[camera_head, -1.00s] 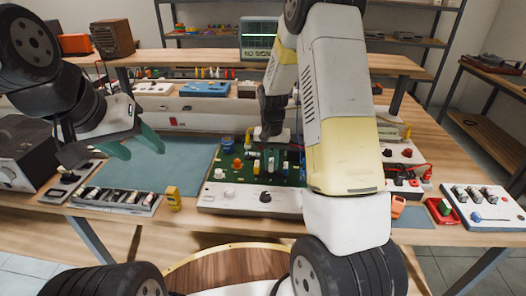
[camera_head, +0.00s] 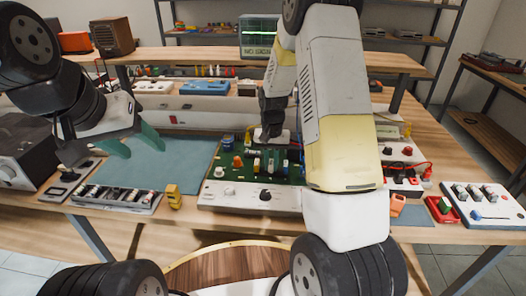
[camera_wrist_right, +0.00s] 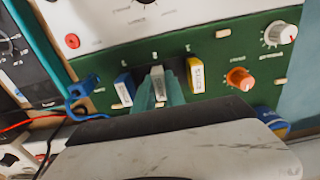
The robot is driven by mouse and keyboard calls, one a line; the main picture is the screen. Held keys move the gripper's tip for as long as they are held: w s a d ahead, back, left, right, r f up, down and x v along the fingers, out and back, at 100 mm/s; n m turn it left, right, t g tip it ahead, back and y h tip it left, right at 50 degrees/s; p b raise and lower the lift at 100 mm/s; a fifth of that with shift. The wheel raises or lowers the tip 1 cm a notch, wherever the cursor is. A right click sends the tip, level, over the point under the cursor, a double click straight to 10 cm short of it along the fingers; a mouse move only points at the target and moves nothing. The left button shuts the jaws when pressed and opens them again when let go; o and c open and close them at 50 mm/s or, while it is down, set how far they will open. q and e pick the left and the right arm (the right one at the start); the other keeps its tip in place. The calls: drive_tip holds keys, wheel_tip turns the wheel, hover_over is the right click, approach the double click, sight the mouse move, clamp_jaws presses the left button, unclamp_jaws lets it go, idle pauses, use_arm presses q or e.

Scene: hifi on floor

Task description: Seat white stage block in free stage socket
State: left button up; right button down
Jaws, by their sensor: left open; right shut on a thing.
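The green stage board (camera_head: 232,172) lies on the workbench behind a white front panel with knobs; it also shows in the wrist view (camera_wrist_right: 232,108). My right gripper (camera_wrist_right: 161,88) is shut on the white stage block (camera_wrist_right: 158,76), which stands between its green fingertips at the board. A blue block (camera_wrist_right: 124,88) and a yellow block (camera_wrist_right: 194,75) stand on either side of it. The block's lower end and the socket are hidden, so I cannot tell how deep it sits. My left gripper (camera_head: 130,146) is open and empty above the blue-green mat.
The mat (camera_head: 180,165) is clear in the middle. A tray of small parts (camera_head: 116,198) and a yellow meter (camera_head: 173,196) are at the front left. Red leads and a red tray (camera_head: 441,210) lie to the right. A blue clip (camera_wrist_right: 82,92) is near the board's edge.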

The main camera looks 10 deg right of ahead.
idle(0.3)
drive_tip(key=c, duration=1.3)
unclamp_jaws()
wheel_tip(320, 180, up, 7)
drive_tip(key=shift+r, duration=0.35)
